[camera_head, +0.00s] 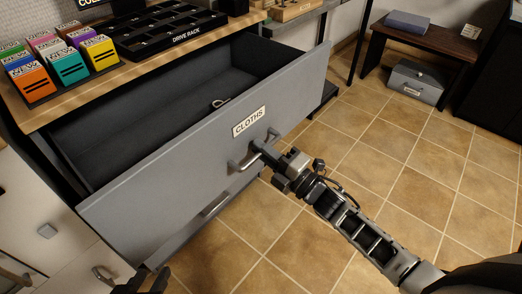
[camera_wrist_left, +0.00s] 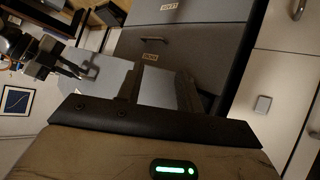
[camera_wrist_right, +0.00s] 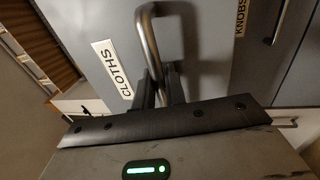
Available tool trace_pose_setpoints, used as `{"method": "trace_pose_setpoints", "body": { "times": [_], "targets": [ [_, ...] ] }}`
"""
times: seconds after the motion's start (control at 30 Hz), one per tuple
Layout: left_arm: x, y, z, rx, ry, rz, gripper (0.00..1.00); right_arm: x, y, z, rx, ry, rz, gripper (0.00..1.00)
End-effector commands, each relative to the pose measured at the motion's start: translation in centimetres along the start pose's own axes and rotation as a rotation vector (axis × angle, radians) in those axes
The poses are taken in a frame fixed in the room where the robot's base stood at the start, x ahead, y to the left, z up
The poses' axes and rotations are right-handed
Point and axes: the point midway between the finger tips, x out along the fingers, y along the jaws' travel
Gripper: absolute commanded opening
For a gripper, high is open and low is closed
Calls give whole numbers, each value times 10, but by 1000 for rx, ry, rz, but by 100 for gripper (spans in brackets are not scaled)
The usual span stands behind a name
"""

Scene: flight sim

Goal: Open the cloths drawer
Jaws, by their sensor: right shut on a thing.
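The cloths drawer (camera_head: 150,200) is a grey drawer pulled well out, with its dark interior showing. Its white CLOTHS label (camera_head: 249,122) is on the front, and also shows in the right wrist view (camera_wrist_right: 112,68). My right gripper (camera_head: 264,148) is shut on the metal bar handle (camera_head: 240,164). In the right wrist view its fingers (camera_wrist_right: 160,85) close around the handle (camera_wrist_right: 150,38). My left gripper (camera_head: 146,281) is low at the bottom edge of the head view, empty. In the left wrist view its fingers (camera_wrist_left: 160,90) stand apart.
A drive rack (camera_head: 165,30) and several coloured boxes (camera_head: 68,67) stand on the wooden counter above the drawer. Another drawer handle (camera_head: 216,203) is below. Tiled floor (camera_head: 370,140) is clear to the right. A grey case (camera_head: 415,82) sits under a dark bench.

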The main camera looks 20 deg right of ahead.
Motion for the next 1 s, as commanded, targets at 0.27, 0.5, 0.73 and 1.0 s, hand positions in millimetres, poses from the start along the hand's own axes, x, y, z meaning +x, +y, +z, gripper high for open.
{"method": "trace_pose_setpoints", "body": {
  "times": [0.27, 0.5, 0.73, 1.0],
  "targets": [
    [1, 0, -1, 1, 2, 1, 36, 0, 0, 1, 0, -1, 0, 16],
    [1, 0, -1, 2, 2, 2, 36, 0, 0, 0, 0, -1, 0, 16],
    [0, 0, -1, 5, 0, 2, 36, -5, 0, 0, 1, -1, -2, 16],
    [-2, -1, -4, 11, 6, -1, 36, -55, -1, 0, 1, -2, -6, 16]
  ]
}}
